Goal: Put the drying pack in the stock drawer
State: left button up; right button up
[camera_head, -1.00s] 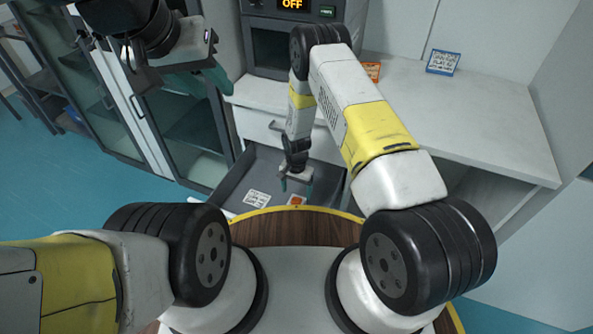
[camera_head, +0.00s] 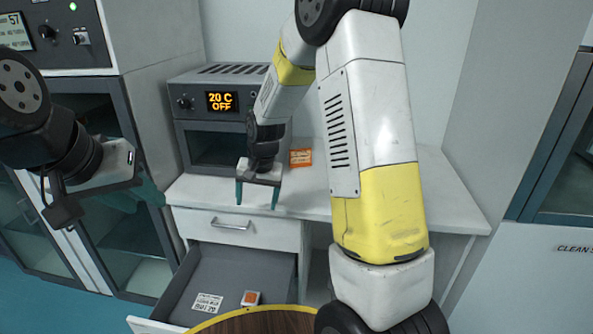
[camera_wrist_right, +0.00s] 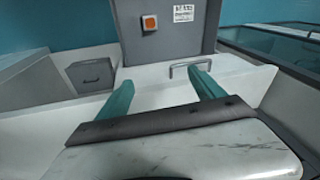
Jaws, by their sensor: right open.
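The small drying pack, white with an orange square (camera_head: 250,298), lies on the floor of the open grey drawer (camera_head: 186,290), near its front right. The orange square also shows in the right wrist view (camera_wrist_right: 150,22). A printed white label (camera_head: 207,303) lies to its left in the drawer. My right gripper (camera_head: 257,197) is open and empty, fingers pointing down, above the counter's front edge and higher than the drawer. Its spread teal fingers (camera_wrist_right: 162,80) hold nothing. My left gripper (camera_head: 143,194) is at the left in front of the glass cabinet; its jaws are unclear.
An oven (camera_head: 222,118) reading "20 C OFF" stands on the white counter (camera_head: 440,195). An orange sign (camera_head: 301,157) stands beside it. A closed drawer with a handle (camera_head: 232,224) is above the open one. My right arm hides part of the counter.

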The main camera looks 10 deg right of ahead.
jog(key=s+d+r+n+t, duration=0.1)
jog(key=s+d+r, duration=0.3)
jog(key=s+r, duration=0.6)
jog(key=s+d+r+n+t, duration=0.2)
jog(key=s+d+r, duration=0.2)
jog(key=s+r, duration=0.7)
jog(key=s, duration=0.3)
jog(key=shift+d+n+t+y, duration=0.15)
jog(key=shift+n+t+y, duration=0.15)
jog(key=shift+t, duration=0.1)
